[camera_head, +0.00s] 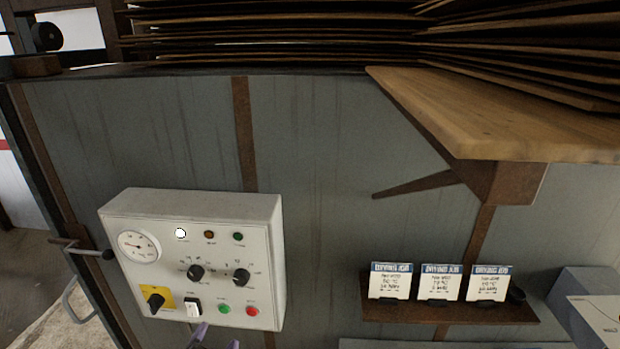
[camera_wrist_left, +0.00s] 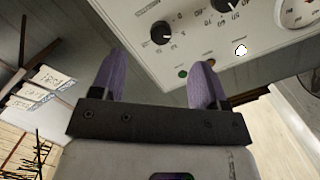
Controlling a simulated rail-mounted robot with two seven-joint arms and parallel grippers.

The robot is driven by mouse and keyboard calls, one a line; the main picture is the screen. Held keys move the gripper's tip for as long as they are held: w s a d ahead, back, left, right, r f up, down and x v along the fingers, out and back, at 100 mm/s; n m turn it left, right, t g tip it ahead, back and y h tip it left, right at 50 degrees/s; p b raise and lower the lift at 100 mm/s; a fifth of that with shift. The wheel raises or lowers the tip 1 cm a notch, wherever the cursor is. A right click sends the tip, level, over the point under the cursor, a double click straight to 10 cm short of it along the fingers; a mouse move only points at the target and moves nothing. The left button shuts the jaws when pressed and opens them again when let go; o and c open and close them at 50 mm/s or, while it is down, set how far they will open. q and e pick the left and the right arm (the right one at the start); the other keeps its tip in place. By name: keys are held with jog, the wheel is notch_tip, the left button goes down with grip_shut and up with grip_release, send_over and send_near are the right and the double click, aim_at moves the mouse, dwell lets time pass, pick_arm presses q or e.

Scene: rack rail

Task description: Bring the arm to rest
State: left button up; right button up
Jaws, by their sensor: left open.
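My left gripper (camera_head: 217,340) shows only as two purple fingertips at the bottom edge of the head view, by the lower edge of a white control panel (camera_head: 150,212). In the left wrist view the gripper (camera_wrist_left: 160,68) is open, with nothing between its spread fingers. The panel (camera_wrist_left: 185,30) lies beyond the fingertips there, turned upside down. I cannot tell how large the gap is. The panel's white lamp (camera_head: 180,233) looks lit. The rest of my left arm is out of the head view, and my right gripper is not in view.
Three cards (camera_head: 440,282) stand on a small rusty shelf (camera_head: 400,311) right of the panel. A wooden board (camera_head: 500,120) juts out at upper right. A handle (camera_head: 85,252) sticks out left of the panel. Grey wall (camera_head: 320,180) between panel and cards is clear.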

pick_arm(q)
jog(key=s+f+n+g+p, duration=0.2)
jog(key=s+f+g, duration=0.2)
jog(key=s, duration=0.7)
jog(key=s+f+n+g+p, duration=0.1)
jog(key=s+f+g, duration=0.3)
jog(key=s, duration=0.7)
jog(key=s+f+n+g+p, duration=0.2)
jog(key=s+f+g+p, duration=0.1)
jog(key=s, duration=0.9)
jog(key=shift+f+n+g+h, duration=0.3)
jog(key=shift+f+g+h, duration=0.1)
jog(key=shift+f+g, duration=0.55)
jog(key=shift+w, duration=0.1)
